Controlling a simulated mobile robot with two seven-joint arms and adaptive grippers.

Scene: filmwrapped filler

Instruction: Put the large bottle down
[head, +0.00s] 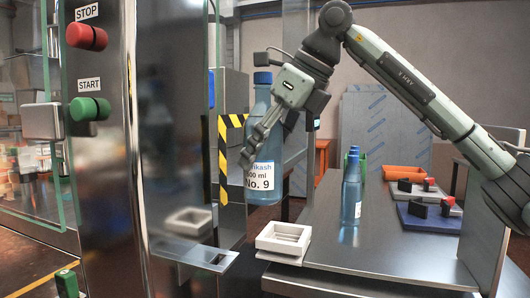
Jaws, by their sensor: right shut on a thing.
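The large blue bottle (265,186) has a dark blue cap and a white label reading "No. 9". It hangs upright near the picture's middle, held by my right gripper (256,148), whose fingers lie across its upper body. The fingers hide part of the bottle and label. The bottle's base shows above a white square tray (284,241) at the table's left end, with a visible gap in the picture; their depth relation is hard to tell. My left gripper is not in view.
Smaller blue bottles (351,207) stand on the grey table (345,255). A steel machine column with red STOP (87,36) and green START (90,109) buttons stands left.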

